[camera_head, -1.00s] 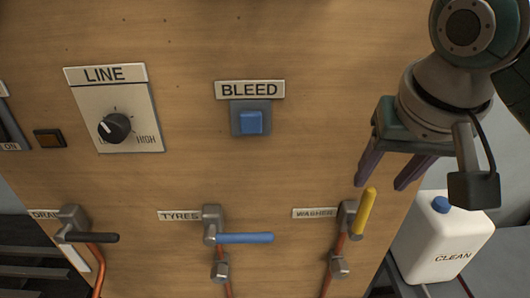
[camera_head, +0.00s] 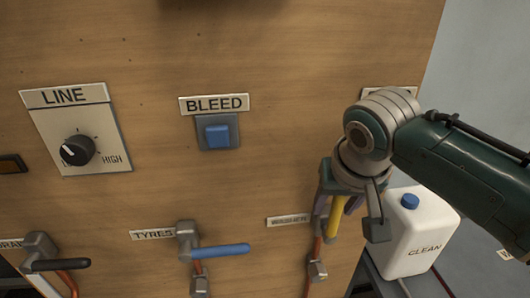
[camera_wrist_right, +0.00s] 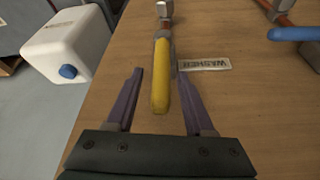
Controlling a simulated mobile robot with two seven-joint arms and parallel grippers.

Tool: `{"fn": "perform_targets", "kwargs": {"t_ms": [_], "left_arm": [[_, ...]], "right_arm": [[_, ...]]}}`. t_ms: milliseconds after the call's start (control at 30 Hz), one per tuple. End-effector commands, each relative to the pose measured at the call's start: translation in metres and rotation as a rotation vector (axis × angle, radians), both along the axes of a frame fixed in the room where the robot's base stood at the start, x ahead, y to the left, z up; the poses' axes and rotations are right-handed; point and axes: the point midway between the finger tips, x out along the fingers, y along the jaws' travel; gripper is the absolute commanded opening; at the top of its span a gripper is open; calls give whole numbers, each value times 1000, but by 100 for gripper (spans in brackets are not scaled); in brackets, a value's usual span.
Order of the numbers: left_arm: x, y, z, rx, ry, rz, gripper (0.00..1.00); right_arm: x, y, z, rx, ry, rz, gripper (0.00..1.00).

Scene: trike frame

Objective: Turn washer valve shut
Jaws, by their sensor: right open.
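The washer valve has a yellow lever (camera_head: 337,214) on a copper pipe, beside the WASHER label (camera_head: 288,221) at the lower right of the wooden panel. In the head view the lever is partly hidden by my right gripper (camera_head: 326,208). In the right wrist view the yellow lever (camera_wrist_right: 161,75) lies between the two open purple fingers of my right gripper (camera_wrist_right: 160,88). A gap shows on each side of the lever, and I cannot tell its depth relative to the fingers. My left gripper is not in view.
The TYRES valve with its blue lever (camera_head: 221,250) is to the left, with a black lever (camera_head: 61,265) further left. The BLEED button (camera_head: 217,134) and LINE knob (camera_head: 77,150) are above. A white CLEAN jug (camera_head: 418,233) stands right of the panel.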

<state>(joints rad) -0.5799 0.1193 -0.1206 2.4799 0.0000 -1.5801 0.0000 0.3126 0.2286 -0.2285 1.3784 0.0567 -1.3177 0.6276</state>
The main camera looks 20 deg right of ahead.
Motion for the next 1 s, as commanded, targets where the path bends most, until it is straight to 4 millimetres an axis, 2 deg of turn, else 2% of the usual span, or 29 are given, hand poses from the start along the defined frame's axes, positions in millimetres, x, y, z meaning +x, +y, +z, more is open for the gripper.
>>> {"fn": "perform_targets", "kwargs": {"t_ms": [133,600,1000], "left_arm": [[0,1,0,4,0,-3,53],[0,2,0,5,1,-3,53],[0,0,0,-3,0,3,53]], "right_arm": [[0,0,0,0,0,0,52],[0,0,0,0,1,0,0],[0,0,0,0,1,0,0]]}}
